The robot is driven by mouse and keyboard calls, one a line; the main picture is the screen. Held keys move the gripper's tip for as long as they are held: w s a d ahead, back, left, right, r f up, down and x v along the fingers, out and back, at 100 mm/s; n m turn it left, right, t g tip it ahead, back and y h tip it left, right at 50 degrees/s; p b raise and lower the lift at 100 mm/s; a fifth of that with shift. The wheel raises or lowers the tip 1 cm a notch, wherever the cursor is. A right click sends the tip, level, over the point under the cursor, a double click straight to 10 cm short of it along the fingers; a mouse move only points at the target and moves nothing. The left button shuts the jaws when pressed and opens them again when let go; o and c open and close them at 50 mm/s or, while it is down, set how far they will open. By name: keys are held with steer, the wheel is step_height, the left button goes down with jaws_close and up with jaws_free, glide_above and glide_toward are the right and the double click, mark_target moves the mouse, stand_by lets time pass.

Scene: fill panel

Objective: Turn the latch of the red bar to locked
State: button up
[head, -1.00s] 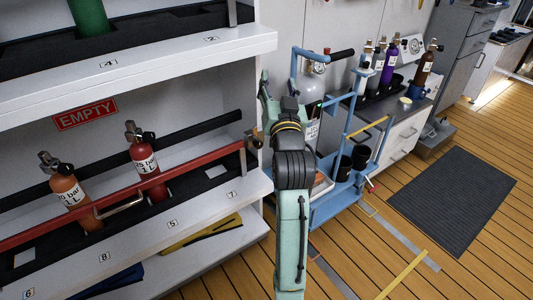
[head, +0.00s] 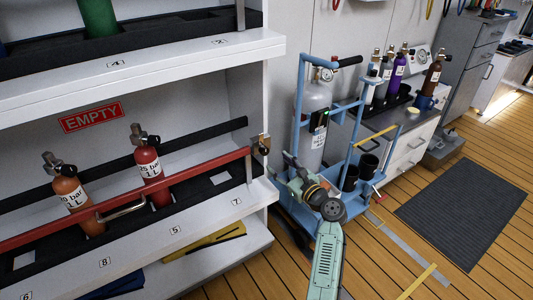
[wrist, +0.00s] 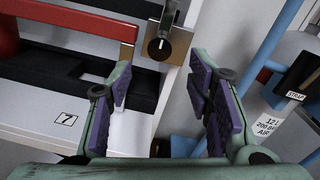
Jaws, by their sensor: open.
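The red bar (head: 190,174) runs across the front of the lower shelf, before the orange and red cylinders. Its right end meets a brass-coloured plate on the shelf's right post. The latch (head: 264,145) sits there. In the wrist view the latch is a round black knob (wrist: 159,48) with a pale mark, beside the end of the red bar (wrist: 85,20). My gripper (head: 288,168) is open and empty, to the right of and below the latch in the head view. In the wrist view the knob appears beyond the gap between my fingers (wrist: 160,78), apart from them.
A blue cart (head: 297,108) with a grey cylinder (head: 314,110) stands close to the right of the shelf, behind my gripper. The orange cylinder (head: 68,187) and red cylinder (head: 150,172) stand behind the bar. Wooden floor lies open at right, around a dark mat (head: 465,210).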

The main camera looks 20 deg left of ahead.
mark_target(266, 152)
steer(key=x, duration=0.8)
steer(key=shift+s, duration=0.1)
jaws_close()
stand_by(0.4)
